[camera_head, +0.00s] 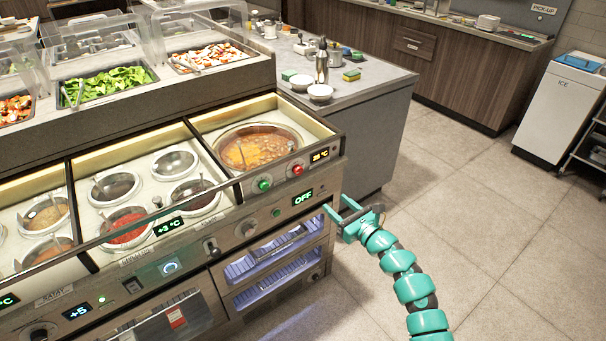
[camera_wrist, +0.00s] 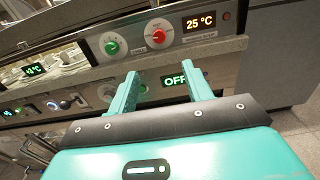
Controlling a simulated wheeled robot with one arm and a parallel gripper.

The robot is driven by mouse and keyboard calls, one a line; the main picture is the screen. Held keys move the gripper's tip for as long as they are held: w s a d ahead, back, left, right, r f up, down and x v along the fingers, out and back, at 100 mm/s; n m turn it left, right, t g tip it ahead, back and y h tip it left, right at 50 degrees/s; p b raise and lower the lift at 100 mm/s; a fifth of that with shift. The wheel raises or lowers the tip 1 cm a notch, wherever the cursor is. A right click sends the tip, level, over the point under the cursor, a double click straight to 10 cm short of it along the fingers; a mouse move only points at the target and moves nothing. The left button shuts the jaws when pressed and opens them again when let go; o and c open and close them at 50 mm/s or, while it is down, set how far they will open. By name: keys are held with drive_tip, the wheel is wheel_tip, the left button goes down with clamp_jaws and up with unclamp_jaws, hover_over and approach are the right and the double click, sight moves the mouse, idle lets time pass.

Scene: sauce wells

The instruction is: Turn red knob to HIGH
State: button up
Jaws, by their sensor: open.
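The red knob (camera_head: 297,169) is on the front panel below the soup well, right of a green knob (camera_head: 264,184) and left of a temperature display (camera_head: 320,155). In the wrist view the red knob (camera_wrist: 158,32) is ahead of and above my fingertips, on a light dial plate whose marks are too small to read. The display beside it reads 25 °C (camera_wrist: 199,20). My gripper (camera_head: 337,206) is open and empty, to the right of and below the red knob, apart from it. In the wrist view its two fingers (camera_wrist: 163,84) point toward the panel.
An OFF display (camera_head: 302,198) and a silver knob (camera_head: 247,228) are on the lower panel, with lit drawers (camera_head: 275,256) underneath. The soup pot (camera_head: 258,147) is behind the red knob. A grey counter (camera_head: 350,100) stands behind; the floor (camera_head: 480,230) at right is clear.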

sight(300, 172)
drive_tip(key=x, duration=1.5)
drive_tip(key=shift+f, duration=0.1)
drive_tip(key=shift+w+a+f, duration=0.1)
drive_tip(key=shift+w+a, duration=0.1)
drive_tip(key=shift+w, duration=0.1)
drive_tip(key=shift+x, duration=0.75)
drive_tip(key=shift+a, duration=0.1)
drive_tip(key=c, duration=1)
